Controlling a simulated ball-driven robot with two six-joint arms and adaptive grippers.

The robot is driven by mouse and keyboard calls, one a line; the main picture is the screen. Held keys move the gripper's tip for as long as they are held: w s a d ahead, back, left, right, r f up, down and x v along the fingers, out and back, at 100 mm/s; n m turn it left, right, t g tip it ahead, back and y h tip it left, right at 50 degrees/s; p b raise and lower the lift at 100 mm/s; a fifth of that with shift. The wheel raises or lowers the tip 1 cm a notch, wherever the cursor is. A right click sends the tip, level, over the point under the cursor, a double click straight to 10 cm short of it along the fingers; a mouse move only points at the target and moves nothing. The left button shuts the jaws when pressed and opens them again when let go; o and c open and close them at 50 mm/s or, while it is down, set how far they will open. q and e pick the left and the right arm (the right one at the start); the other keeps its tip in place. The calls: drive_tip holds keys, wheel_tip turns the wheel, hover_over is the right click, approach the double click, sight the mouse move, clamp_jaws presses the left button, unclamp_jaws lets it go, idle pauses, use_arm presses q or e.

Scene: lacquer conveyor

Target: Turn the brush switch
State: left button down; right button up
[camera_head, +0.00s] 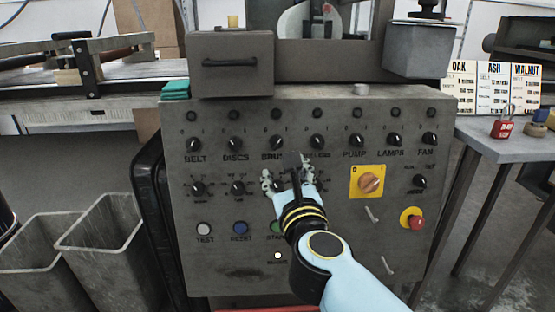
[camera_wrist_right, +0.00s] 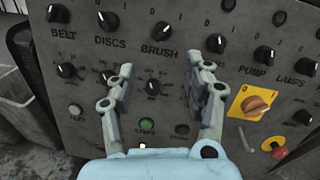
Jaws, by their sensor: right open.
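The brush switch (camera_head: 277,142) is a black knob in the upper row of a grey control panel (camera_head: 330,240). It sits above the label BRUSH, which is partly covered by my gripper in the head view. In the right wrist view the brush switch (camera_wrist_right: 162,29) shows between the fingertips, its pale pointer line tilted. My right gripper (camera_head: 287,170) is open and empty in front of the panel, its tips just below the switch in the head view. The right gripper's two fingers (camera_wrist_right: 162,33) stand wide apart in the wrist view. My left gripper is not in view.
Neighbouring knobs DISCS (camera_head: 235,143) and PUMP (camera_head: 358,140) share the row. Smaller knobs (camera_head: 238,188) lie below. A yellow-plated rotary switch (camera_head: 369,183) and a red stop button (camera_head: 416,221) are at the right. Grey bins (camera_head: 105,225) stand left.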

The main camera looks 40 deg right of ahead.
sight(278, 145)
drive_tip(key=shift+m, duration=0.5)
drive_tip(key=x, duration=0.6)
drive_tip(key=r+x, duration=0.1)
drive_tip(key=x, duration=0.3)
drive_tip(key=shift+d, duration=0.25)
drive_tip(key=shift+w+d, duration=0.15)
drive_tip(key=shift+w, duration=0.15)
drive_tip(key=shift+c, duration=0.5)
drive_tip(key=c, duration=0.5)
clamp_jaws()
drive_tip(key=shift+r+n+p, duration=0.15)
drive_tip(key=shift+n+p, duration=0.65)
drive_tip(key=shift+p, duration=0.1)
drive_tip(key=n+y+p, duration=0.1)
drive_tip(key=n+p, duration=0.3)
drive_tip(key=p, duration=0.1)
drive_tip(key=n+y+p, duration=0.1)
drive_tip(key=n+p, duration=0.4)
drive_tip(key=shift+r+g, duration=0.15)
drive_tip(key=shift+g, duration=0.15)
use_arm(q)
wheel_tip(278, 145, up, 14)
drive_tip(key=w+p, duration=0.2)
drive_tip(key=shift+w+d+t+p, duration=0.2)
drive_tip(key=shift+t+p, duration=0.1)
drive_tip(key=shift+p, duration=0.1)
use_arm(e)
drive_tip(key=shift+f+n, duration=0.25)
drive_tip(key=shift+n, duration=0.95)
